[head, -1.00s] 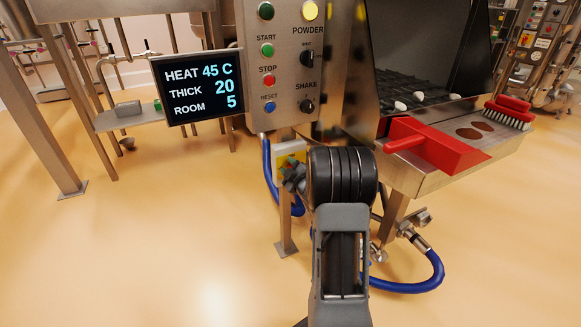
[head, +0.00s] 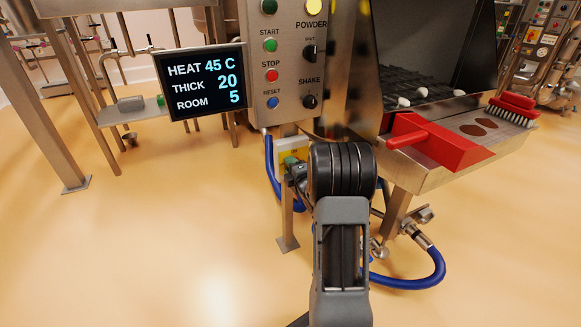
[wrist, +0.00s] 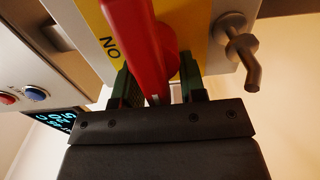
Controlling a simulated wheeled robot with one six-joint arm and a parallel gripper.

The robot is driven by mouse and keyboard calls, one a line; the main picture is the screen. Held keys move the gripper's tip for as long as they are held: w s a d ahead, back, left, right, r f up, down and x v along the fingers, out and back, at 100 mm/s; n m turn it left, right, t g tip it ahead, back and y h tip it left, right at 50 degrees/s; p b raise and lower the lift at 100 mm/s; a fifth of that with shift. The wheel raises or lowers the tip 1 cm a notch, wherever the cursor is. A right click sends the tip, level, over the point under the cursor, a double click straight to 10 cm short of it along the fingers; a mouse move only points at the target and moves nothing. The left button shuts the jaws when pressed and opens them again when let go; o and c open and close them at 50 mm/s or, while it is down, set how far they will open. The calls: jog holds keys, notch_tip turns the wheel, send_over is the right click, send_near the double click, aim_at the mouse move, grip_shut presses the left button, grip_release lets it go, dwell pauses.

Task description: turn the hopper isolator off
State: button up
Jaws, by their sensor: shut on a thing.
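The hopper isolator is a yellow plate on a pale box (head: 292,143), below the control panel in the head view. In the wrist view its yellow face (wrist: 98,22) carries the word ON, seen upside down. Its red handle (wrist: 136,40) runs from the top of the view down between my fingers. My gripper (wrist: 157,82) is shut on the red handle, one dark green finger on each side.
The control panel (head: 288,75) with buttons and knobs stands above the isolator, with a display (head: 202,82) to its left. A blue hose (head: 269,175) hangs beside the isolator. A red scoop (head: 435,140) and brush lie on the steel tray at right. Open floor lies at left.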

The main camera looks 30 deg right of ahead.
dwell(0.5)
jog(key=o, duration=0.6)
jog(key=s+p, duration=0.1)
jog(key=s, duration=0.3)
jog(key=s+a+p, duration=0.1)
jog(key=s, duration=0.4)
jog(key=s+a+p, duration=0.1)
jog(key=s, duration=0.3)
jog(key=shift+s, duration=0.35)
